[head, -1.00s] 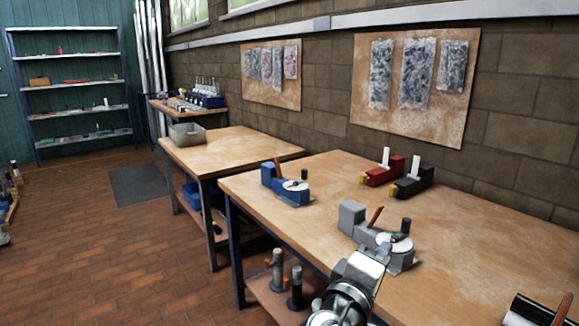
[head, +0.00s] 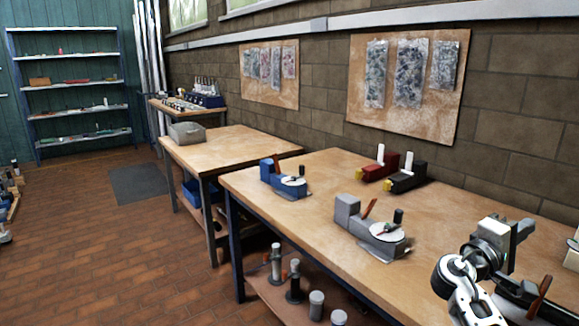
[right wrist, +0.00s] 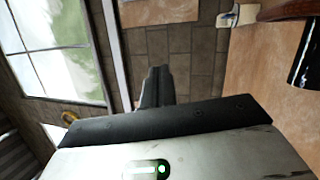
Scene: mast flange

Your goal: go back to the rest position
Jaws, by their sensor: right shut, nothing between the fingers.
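My right gripper (head: 522,230) is at the right side of the head view, above the near workbench (head: 330,215). My own white and dark arm links lead up to it from the bottom edge. In the right wrist view its dark fingers (right wrist: 155,88) are together and hold nothing. The grey device with a round white top (head: 375,230) stands on the bench to the left of the gripper, apart from it. My left gripper is not in view.
A blue device (head: 285,178) stands at the bench's far left end. A red device (head: 380,167) and a black one (head: 406,176) stand near the wall. Another dark device with a brown handle (head: 538,298) is close below my right gripper.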

